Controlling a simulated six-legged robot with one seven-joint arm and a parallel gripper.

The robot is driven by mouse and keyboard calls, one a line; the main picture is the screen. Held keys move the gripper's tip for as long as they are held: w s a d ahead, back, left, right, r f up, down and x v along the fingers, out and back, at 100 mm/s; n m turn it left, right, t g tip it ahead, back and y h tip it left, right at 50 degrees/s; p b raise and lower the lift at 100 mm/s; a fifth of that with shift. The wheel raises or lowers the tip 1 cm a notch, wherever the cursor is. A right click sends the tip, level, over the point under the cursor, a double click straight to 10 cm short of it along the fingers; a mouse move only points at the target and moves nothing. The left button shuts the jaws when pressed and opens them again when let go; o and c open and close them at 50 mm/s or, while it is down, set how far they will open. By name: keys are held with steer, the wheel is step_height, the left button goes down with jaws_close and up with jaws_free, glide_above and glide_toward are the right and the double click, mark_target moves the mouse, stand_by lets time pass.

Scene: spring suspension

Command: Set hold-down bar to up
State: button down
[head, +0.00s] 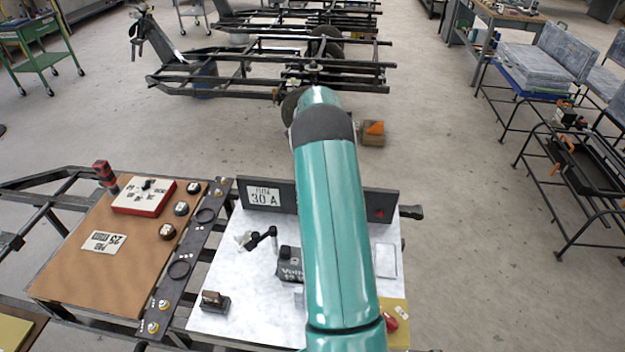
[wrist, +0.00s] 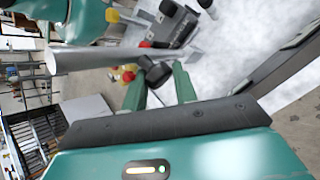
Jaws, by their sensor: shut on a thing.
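The hold-down bar (wrist: 110,57) shows in the wrist view as a grey round rod. It runs across the picture, from a blunt end at the left to a small grey block near the middle. The exact contact is hard to see. The dark battery box (wrist: 176,24) lies beyond the rod, and it also shows in the head view (head: 289,268). In the head view my teal arm hides the gripper and the bar.
A white panel (head: 225,272) bears the box, a black crank-like part (head: 262,238) and a small block (head: 214,302). A brown board (head: 75,272) with a red-edged box (head: 145,196) lies left.

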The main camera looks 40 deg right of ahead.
steer(key=c, duration=2.2)
jaws_free()
steer(key=shift+w+d+f+g+y, duration=0.2)
steer(key=shift+w+y, duration=0.1)
steer(key=shift+w, duration=0.15)
steer(key=shift+w+d+f+g+y, duration=0.1)
steer(key=shift+w+f+y, duration=0.1)
steer(key=shift+w+y, duration=0.15)
steer(key=c, duration=2.2)
jaws_free()
steer(key=c, duration=1.1)
jaws_free()
steer(key=shift+w+d+f, duration=0.15)
steer(key=shift+w, duration=0.05)
steer(key=shift+s, duration=0.25)
steer(key=shift+d+r, duration=0.1)
steer(key=shift+r, duration=0.2)
